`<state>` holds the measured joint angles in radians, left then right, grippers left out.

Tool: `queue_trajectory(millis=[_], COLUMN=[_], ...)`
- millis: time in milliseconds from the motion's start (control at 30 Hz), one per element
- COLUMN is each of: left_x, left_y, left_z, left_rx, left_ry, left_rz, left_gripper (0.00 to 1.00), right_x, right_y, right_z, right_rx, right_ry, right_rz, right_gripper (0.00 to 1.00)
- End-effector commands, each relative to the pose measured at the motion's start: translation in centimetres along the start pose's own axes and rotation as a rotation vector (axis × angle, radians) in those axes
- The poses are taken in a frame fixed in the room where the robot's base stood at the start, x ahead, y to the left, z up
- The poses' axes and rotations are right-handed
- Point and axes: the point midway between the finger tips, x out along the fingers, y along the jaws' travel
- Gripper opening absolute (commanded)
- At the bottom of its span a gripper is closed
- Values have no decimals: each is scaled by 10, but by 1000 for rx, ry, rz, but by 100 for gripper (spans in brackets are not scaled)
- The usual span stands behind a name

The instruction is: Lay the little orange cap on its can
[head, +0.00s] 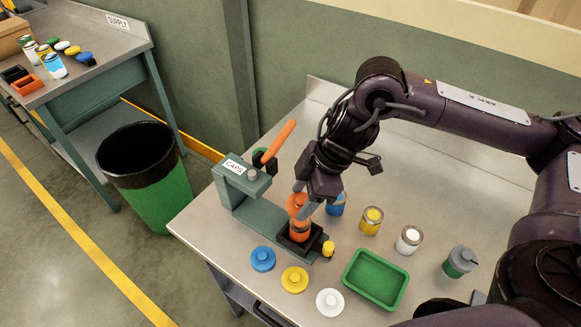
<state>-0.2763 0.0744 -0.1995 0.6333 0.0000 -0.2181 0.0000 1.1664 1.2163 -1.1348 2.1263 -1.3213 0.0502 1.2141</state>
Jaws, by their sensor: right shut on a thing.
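The orange cap (296,204) is between the fingers of my right gripper (303,200), which is shut on it. It is directly above the orange can (299,229); I cannot tell whether they touch. The can stands upright in the black holder (287,244) of the green press marked CAPS (243,184). The gripper's fingers hide part of the cap and the can's top. My left gripper is not in view.
Blue (262,259), yellow (294,280) and white (330,302) caps lie in front of the press. Blue (337,207), yellow (371,221) and white (409,239) cans stand to the right. A green tray (376,279) and a grey-topped green can (460,262) are farther right.

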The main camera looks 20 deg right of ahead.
Motion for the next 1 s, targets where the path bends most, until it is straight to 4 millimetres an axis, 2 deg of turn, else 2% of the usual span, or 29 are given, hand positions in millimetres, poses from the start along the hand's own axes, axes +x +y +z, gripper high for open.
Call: queue_trajectory(millis=[200,433,633,767,1000], left_x=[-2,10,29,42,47], left_y=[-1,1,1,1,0], left_z=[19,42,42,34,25], left_rx=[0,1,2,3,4], left_ry=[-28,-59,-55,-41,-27], left_rz=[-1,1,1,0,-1], left_gripper=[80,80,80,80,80], right_x=[-3,9,26,38,49], right_y=[-3,-3,-3,-3,-3], right_z=[3,8,15,20,24], right_rx=[-102,-104,-103,-102,-102], right_ry=[-1,-1,0,-1,-1], right_rz=[-41,-41,-39,-39,-40], right_gripper=[33,33,33,33,33])
